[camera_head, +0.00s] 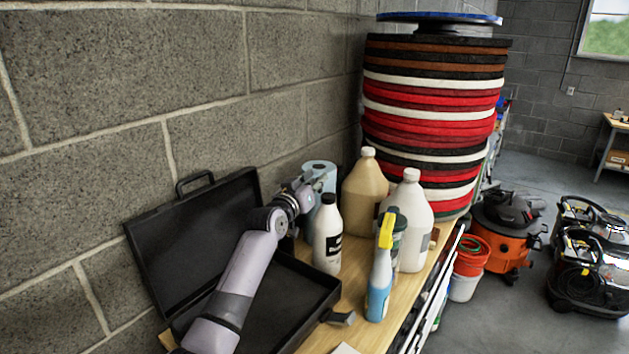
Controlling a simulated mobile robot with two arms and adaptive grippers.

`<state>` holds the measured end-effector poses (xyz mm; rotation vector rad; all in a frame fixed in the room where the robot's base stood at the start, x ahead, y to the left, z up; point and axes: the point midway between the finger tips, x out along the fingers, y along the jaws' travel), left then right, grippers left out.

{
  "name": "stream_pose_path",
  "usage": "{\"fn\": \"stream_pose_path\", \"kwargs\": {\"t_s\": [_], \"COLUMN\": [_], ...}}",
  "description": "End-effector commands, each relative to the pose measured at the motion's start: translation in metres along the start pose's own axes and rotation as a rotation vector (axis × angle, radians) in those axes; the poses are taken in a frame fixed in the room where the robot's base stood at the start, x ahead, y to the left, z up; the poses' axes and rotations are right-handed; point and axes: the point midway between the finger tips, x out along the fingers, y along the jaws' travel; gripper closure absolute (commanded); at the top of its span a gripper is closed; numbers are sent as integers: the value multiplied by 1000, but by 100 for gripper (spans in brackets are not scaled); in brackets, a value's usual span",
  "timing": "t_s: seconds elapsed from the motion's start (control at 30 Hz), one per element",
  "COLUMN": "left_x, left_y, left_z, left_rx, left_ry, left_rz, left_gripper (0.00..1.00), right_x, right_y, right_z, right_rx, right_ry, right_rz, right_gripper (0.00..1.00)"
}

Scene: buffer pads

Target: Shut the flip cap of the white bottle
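A white bottle (327,243) with a black label stands upright on the wooden workbench (378,335). My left arm reaches over the black case, and my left gripper (312,183) is just behind and left of the bottle's top, in front of a blue paper roll (322,170). Its fingers are small and blend with the roll, so I cannot tell whether they are open or touch the bottle. My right gripper is not in view.
An open black case (200,232) lies left of the bottle. A tan jug (363,195), a larger white jug (411,228) and a blue spray bottle with yellow head (380,280) crowd its right side. A tall stack of pads (432,110) stands behind. A block wall bounds the left.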

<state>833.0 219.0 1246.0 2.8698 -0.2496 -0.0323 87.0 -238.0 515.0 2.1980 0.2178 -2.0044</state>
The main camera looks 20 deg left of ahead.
Motion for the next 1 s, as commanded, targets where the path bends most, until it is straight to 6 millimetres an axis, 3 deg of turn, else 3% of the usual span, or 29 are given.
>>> {"fn": "stream_pose_path", "kwargs": {"t_s": [0.1,0.47,1.0], "left_x": [0,0,0], "left_y": [0,0,0], "left_z": [0,0,0], "left_rx": [0,0,2], "left_ry": [0,-1,-1], "left_rz": [0,0,0], "left_gripper": [75,99,100], "right_x": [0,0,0], "right_y": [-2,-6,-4], "right_z": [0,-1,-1], "right_rx": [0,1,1], "right_ry": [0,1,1], "right_rz": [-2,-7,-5], "right_gripper": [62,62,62]}}
